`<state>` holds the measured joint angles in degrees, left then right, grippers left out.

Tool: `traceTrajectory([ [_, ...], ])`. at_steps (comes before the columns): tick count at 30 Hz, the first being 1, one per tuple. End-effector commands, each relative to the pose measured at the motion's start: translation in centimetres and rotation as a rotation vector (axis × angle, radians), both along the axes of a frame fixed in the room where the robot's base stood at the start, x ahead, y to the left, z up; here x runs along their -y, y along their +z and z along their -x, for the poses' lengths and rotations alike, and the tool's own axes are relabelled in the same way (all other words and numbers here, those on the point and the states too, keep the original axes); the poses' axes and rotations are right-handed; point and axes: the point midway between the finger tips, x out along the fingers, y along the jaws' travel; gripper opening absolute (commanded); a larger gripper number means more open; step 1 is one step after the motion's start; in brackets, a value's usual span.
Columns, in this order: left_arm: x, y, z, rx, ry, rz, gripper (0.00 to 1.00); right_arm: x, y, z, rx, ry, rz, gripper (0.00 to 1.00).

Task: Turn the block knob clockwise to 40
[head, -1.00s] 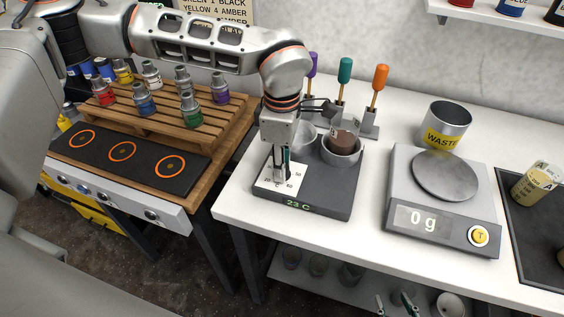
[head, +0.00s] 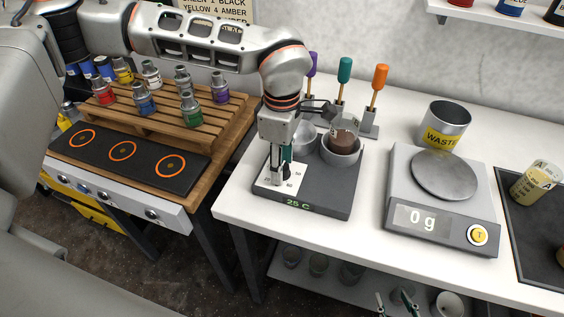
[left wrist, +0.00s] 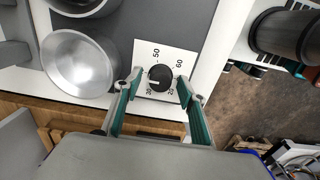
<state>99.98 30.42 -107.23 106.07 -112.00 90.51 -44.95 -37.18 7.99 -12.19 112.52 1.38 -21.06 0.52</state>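The block knob (left wrist: 160,77) is a black dial on a white scale plate (head: 292,186) at the block's front left corner. Its white mark sits on the left side in the left wrist view, between the printed 30 and 50; the 40 is not readable behind a fingertip. My left gripper (left wrist: 159,84) points down over the knob, with teal fingers on either side and gaps to it. The dark grey block (head: 325,190) reads 25 C in green. My right gripper (head: 393,299) shows only its spread fingertips at the bottom edge of the head view.
A beaker of brown liquid (head: 343,138) stands in the block's right holder; a silver bowl-like holder (left wrist: 80,66) is beside it. Right are a scale (head: 443,208) reading 0 g and a waste cup (head: 447,124). Coloured-handled tools (head: 377,88) stand behind.

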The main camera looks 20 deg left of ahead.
Motion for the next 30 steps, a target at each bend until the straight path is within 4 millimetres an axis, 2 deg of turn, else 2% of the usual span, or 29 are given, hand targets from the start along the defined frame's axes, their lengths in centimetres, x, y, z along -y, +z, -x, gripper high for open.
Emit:
traceTrajectory([
  [6,0.0,0.1,0.0,-0.001,0.0,0.0,0.41,0.1,-0.3,0.1,-0.005,0.0,0.004,0.4],
  [10,0.0,1.1,-0.1,0.002,0.0,0.0,0.41,0.1,-0.2,0.1,-0.003,0.0,0.003,0.4],
  [22,0.0,8.8,-0.1,0.003,0.002,0.0,0.41,0.0,-0.1,0.0,-0.002,0.0,0.001,0.4],
  [27,0.0,11.0,0.0,0.001,0.002,0.0,0.41,0.0,-0.1,0.0,-0.002,0.0,0.001,0.4],
  [30,0.0,11.7,0.0,0.001,0.0,0.0,0.41,0.0,-0.1,0.0,-0.002,0.0,0.001,0.4],
])
